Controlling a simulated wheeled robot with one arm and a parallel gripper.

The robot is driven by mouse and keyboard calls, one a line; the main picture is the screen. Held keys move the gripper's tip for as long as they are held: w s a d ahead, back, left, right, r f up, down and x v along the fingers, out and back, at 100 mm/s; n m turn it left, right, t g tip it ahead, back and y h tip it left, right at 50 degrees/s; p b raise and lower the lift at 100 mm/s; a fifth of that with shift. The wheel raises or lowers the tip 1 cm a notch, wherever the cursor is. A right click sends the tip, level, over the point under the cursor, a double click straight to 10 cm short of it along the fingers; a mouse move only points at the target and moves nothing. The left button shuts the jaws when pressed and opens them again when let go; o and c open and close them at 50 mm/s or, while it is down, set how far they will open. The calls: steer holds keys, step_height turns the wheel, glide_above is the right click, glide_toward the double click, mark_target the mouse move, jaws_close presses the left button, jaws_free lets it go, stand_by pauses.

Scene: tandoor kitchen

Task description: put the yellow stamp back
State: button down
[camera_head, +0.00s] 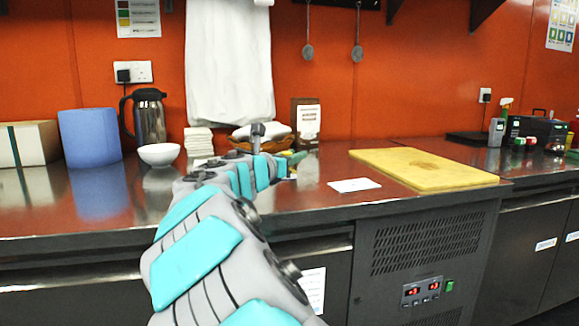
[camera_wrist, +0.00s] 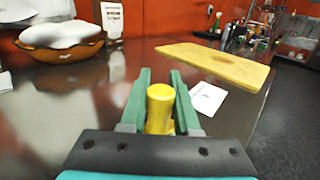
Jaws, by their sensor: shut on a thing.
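The yellow stamp (camera_wrist: 160,108) stands between the two green fingers of my gripper (camera_wrist: 160,76) in the wrist view. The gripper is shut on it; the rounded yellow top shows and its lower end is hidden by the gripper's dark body. In the head view my gripper (camera_head: 293,159) is over the steel counter, mostly behind my own arm, and the stamp is too small to make out there.
A yellow cutting board (camera_head: 425,168) lies to the right, with a white card (camera_head: 354,185) before it. A brown basket (camera_head: 262,145) and a packet (camera_head: 306,122) stand behind. Small coloured items (camera_head: 524,143) and a dark machine (camera_head: 541,130) are at the far right. Bare counter shows around my gripper.

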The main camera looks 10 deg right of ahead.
steer(key=w, duration=0.5)
steer(key=shift+w+d+f, duration=0.15)
steer(key=shift+f, duration=1.9)
steer(key=shift+f, duration=0.1)
steer(key=c, duration=0.6)
jaws_free()
steer(key=shift+c, duration=0.2)
steer(key=shift+a, duration=0.2)
steer(key=v, duration=1)
steer(key=shift+s+a+b, duration=0.15)
steer(key=shift+s+b, duration=0.1)
steer(key=shift+b, duration=0.05)
steer(key=shift+s+a, duration=0.35)
steer(key=shift+s, duration=0.1)
